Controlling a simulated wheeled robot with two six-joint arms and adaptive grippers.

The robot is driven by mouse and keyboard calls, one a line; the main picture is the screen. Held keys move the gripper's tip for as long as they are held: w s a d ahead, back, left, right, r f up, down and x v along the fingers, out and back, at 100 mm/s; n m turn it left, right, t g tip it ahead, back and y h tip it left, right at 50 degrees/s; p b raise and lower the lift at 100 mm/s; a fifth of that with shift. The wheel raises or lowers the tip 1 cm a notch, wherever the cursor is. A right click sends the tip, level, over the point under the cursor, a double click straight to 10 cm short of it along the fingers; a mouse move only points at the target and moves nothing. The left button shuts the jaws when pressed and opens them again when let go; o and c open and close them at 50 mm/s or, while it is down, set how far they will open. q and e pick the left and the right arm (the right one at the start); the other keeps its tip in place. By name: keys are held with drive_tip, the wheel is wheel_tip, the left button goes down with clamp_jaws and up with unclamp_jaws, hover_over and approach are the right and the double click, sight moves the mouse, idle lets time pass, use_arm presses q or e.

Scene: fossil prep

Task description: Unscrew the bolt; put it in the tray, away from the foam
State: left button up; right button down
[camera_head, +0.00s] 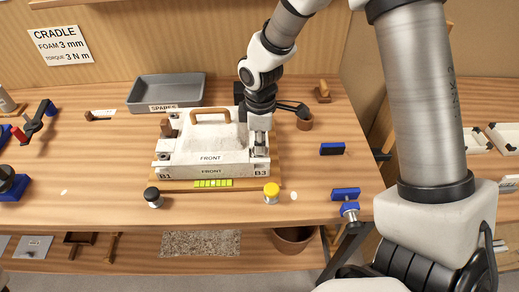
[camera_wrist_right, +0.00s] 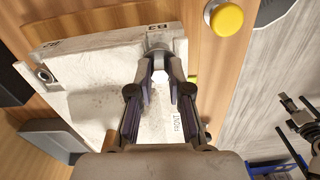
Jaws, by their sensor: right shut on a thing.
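My right gripper (camera_head: 260,150) reaches down onto the B3 corner of the white cradle (camera_head: 210,170), at its right front. In the right wrist view the gripper (camera_wrist_right: 160,78) is shut on the bolt (camera_wrist_right: 159,75), whose pale hexagonal head shows between the fingertips. The bolt's shank is hidden, so I cannot tell how far it sits in the cradle. The grey tray (camera_head: 143,104), labelled SPARES, stands behind the cradle to the left and looks empty. I cannot make out foam. My left gripper is not in view.
A wooden handle (camera_head: 211,113) arches over the cradle's top. A black-topped knob (camera_head: 153,196) and a yellow-topped one (camera_head: 271,192) stand in front. The table's left front is mostly clear.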

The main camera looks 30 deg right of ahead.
drive_tip(key=n, duration=0.8)
drive_tip(key=shift+r, duration=0.1)
drive_tip(key=shift+w+r+p, duration=0.1)
drive_tip(key=shift+p, duration=0.25)
drive_tip(key=shift+r+p, duration=0.55)
drive_tip(key=shift+p, duration=0.25)
drive_tip(key=shift+r+p, duration=2.05)
drive_tip(key=shift+p, duration=0.3)
drive_tip(key=shift+f, duration=0.1)
